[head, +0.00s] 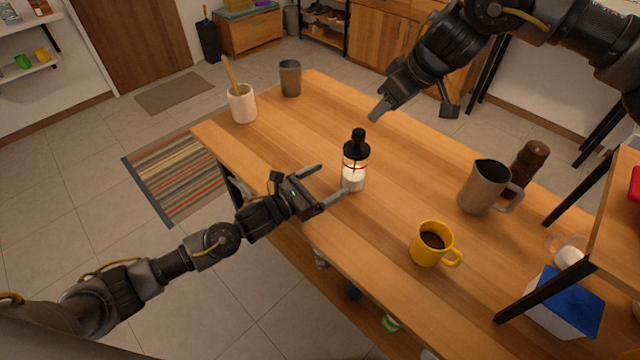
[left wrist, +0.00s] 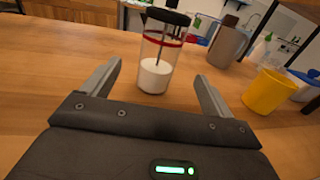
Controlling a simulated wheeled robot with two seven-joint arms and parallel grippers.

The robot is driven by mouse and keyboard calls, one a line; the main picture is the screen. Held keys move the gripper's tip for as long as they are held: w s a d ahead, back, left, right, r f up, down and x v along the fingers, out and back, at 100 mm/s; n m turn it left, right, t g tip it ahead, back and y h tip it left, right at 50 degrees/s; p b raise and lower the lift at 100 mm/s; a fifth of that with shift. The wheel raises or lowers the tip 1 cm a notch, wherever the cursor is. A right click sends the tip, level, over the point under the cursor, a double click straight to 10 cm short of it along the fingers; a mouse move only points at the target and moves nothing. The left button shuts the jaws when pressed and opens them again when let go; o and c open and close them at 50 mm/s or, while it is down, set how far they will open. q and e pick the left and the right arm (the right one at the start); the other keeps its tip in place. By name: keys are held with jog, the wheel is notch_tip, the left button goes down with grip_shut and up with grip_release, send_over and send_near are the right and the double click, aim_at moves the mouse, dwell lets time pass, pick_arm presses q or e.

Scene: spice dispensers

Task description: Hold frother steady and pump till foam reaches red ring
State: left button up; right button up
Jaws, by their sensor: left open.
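The frother (head: 355,165) stands upright on the wooden table, a clear glass jar with a black lid and knob. In the left wrist view the frother (left wrist: 160,62) shows white milk in its lower part, a rod inside and a red ring near the top, above the milk. My left gripper (head: 333,184) is open and empty, its fingers pointing at the frother. In the left wrist view the frother stands ahead, between and beyond the fingertips. My right gripper (head: 415,110) hangs above the far side of the table, away from the frother; its fingers look spread, with nothing between them.
A yellow mug (head: 427,246) of dark drink stands right of the frother. A metal pitcher (head: 482,188) and a brown grinder (head: 528,165) are further right. A white crock (head: 242,104) and a grey cup (head: 290,78) stand at the far left. The table around the frother is clear.

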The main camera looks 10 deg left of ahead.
aim_at(345, 171)
pick_arm(q)
jog(key=x, duration=0.9)
jog(key=shift+w+d, duration=0.15)
jog(key=c, duration=1.3)
jog(key=shift+o, duration=0.2)
jog(key=shift+f, duration=0.1)
pick_arm(e)
jog(key=shift+o, duration=0.4)
